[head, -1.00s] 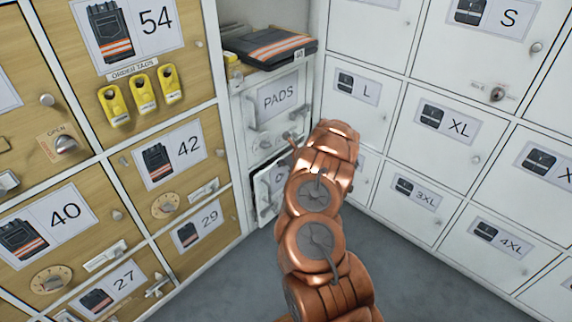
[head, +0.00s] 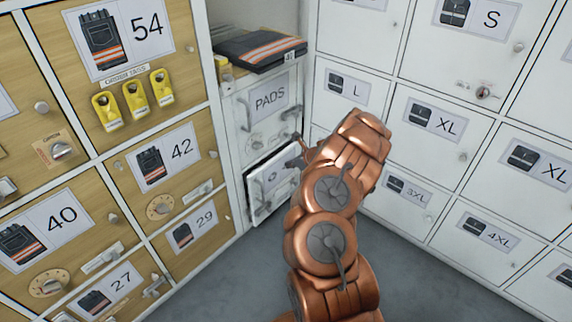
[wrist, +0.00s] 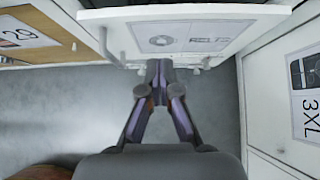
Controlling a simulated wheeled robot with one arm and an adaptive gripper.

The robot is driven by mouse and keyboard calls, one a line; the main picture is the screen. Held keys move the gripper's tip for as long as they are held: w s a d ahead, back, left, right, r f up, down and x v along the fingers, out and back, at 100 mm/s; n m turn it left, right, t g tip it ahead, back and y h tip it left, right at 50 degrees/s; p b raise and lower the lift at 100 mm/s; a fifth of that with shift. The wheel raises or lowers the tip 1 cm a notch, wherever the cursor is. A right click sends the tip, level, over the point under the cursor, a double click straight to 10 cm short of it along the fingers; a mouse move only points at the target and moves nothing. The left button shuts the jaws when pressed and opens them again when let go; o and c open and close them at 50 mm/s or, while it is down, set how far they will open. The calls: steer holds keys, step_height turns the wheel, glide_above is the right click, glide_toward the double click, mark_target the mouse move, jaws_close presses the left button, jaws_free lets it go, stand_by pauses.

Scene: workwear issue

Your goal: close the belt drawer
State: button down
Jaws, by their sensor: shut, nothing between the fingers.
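The belt drawer (head: 262,205) is the low white drawer under the PADS drawer. It stands out from the cabinet, with a dark gap above its front. In the wrist view its white front (wrist: 235,38) spans the top, with a coiled-belt picture and a partly readable label. My gripper (head: 296,152) is in front of the cabinet in the head view, partly hidden by my copper arm. In the wrist view my gripper (wrist: 160,66) is shut and empty, its fingertips at the lower part of the drawer front. I cannot tell whether they touch it.
The PADS drawer (head: 243,112) is above, with folded dark workwear (head: 258,50) on top. Wooden lockers (head: 190,140) stand left and white lockers (head: 440,150) right, close by. Grey floor (head: 225,285) is clear in front.

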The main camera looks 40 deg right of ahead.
steer(key=s+d+f+n+g+h, duration=0.2)
steer(key=s+d+f+g+h, duration=0.4)
steer(key=s+d, duration=0.75)
steer(key=s+d+f+n+t+h+b, duration=0.1)
steer(key=d+f+n+t+h+b, duration=0.2)
steer(key=d, duration=1)
steer(key=n+t+y+b, duration=0.2)
steer(key=n+t+y, duration=0.9)
steer(key=n, duration=0.2)
glide_toward(270, 165)
steer(key=b+x, duration=0.2)
steer(key=x, duration=0.1)
steer(key=b+x, duration=0.2)
steer(key=x, duration=0.1)
steer(key=shift+w+f, duration=0.25)
steer(key=shift+w+r, duration=0.1)
steer(key=shift+w, duration=0.25)
